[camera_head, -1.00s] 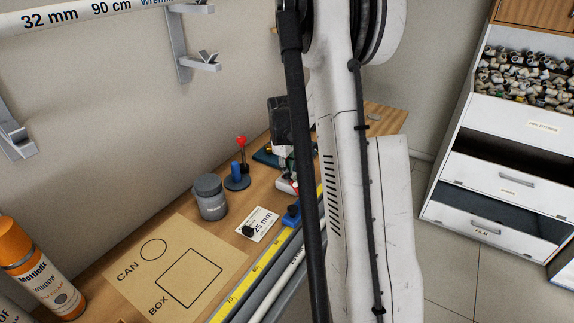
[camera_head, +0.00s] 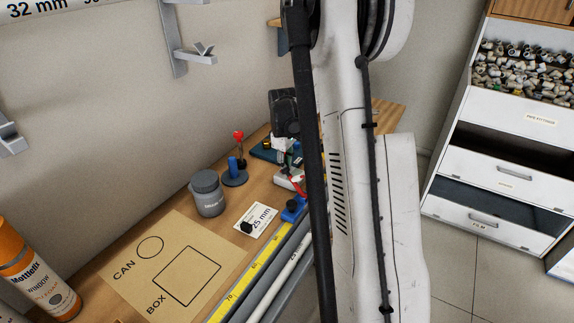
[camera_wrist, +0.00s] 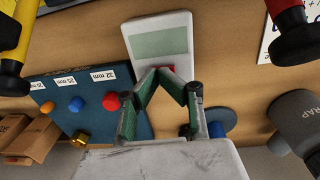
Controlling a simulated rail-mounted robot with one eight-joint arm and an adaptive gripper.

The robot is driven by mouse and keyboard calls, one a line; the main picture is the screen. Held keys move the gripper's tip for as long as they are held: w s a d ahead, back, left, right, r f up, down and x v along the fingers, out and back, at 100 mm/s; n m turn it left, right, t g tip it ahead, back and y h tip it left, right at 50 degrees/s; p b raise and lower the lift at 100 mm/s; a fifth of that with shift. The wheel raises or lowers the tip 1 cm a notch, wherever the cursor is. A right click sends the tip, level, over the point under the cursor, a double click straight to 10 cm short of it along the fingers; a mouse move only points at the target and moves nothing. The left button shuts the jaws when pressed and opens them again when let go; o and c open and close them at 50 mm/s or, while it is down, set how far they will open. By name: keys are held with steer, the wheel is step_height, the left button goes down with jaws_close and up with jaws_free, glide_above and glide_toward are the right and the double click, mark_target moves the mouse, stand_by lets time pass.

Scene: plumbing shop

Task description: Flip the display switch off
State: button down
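The white display unit (camera_wrist: 160,42), with a grey-green screen and a red switch (camera_wrist: 168,69) at its lower edge, lies on the wooden bench in the wrist view. The screen looks blank. My gripper (camera_wrist: 163,76) points at the unit with its fingertips drawn together right by the red switch. Nothing is seen held. The fingertips partly cover the switch, so contact and its exact position cannot be told. In the head view, part of the white unit (camera_head: 289,178) shows beside my arm; my gripper (camera_head: 283,160) is small and partly hidden there.
A blue fittings board (camera_wrist: 60,105) lies left of my gripper in the wrist view. A grey can (camera_wrist: 293,118) and a blue-based stand (camera_wrist: 222,122) are to the right. In the head view, a marked cardboard sheet (camera_head: 128,258) and an orange spray can (camera_head: 35,270) occupy the near bench.

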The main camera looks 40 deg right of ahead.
steer(key=shift+s+a, duration=0.25)
steer(key=shift+a, duration=0.4)
step_height(320, 180, up, 14)
steer(key=d+p, duration=0.1)
steer(key=shift+w+d, duration=0.2)
steer(key=shift+w, duration=0.05)
stand_by(0.4)
